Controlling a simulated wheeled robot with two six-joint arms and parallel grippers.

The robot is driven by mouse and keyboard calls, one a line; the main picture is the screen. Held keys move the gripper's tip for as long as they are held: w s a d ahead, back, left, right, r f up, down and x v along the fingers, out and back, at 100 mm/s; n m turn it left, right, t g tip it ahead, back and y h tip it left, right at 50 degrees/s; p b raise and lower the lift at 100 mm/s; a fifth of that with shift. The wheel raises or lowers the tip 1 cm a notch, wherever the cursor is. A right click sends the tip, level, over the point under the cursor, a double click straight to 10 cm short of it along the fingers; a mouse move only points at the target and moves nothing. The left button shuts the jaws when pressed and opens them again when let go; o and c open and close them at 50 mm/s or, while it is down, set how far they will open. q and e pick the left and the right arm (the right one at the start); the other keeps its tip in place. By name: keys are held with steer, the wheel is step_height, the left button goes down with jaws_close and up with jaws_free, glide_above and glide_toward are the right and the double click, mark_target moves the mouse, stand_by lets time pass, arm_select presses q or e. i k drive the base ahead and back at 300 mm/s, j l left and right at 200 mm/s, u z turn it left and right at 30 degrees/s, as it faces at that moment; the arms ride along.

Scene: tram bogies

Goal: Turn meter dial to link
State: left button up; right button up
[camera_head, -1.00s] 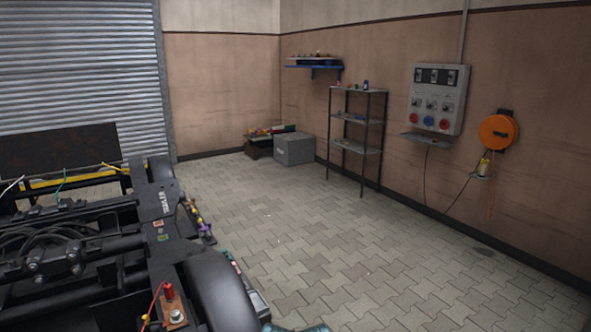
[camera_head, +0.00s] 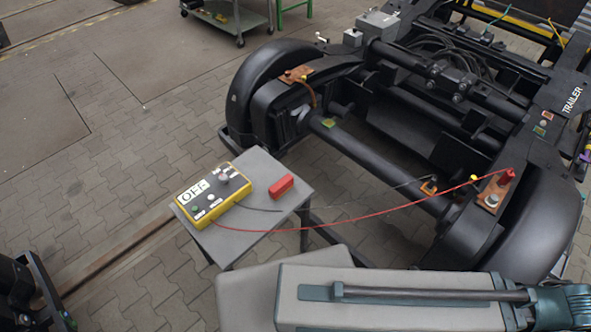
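The yellow meter (camera_head: 216,199) lies on a small grey table. Its white display reads OFF. A grey dial (camera_head: 224,176) sits near its far right corner; its pointer setting is too small to read. Round buttons show on its face. A red lead (camera_head: 360,219) runs from the meter to a red clamp (camera_head: 507,176) on the bogie. A dark lead runs to a copper-coloured plate (camera_head: 428,188) on the bogie. Neither gripper is in view. A grey link of my arm crosses the bottom right, with no fingers showing.
The small table (camera_head: 262,222) also holds a red block (camera_head: 281,187) right of the meter. The black bogie (camera_head: 385,140) fills the right and upper middle. A cart (camera_head: 228,17) stands at the back.

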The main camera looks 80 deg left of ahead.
mark_target(223, 179)
steer(key=u, duration=3.35)
steer(key=k+l, duration=0.15)
steer(key=k, duration=0.25)
steer(key=k+l+u, duration=0.15)
steer(key=k, duration=0.2)
steer(key=i+j+z, duration=0.1)
steer(key=i, duration=0.95)
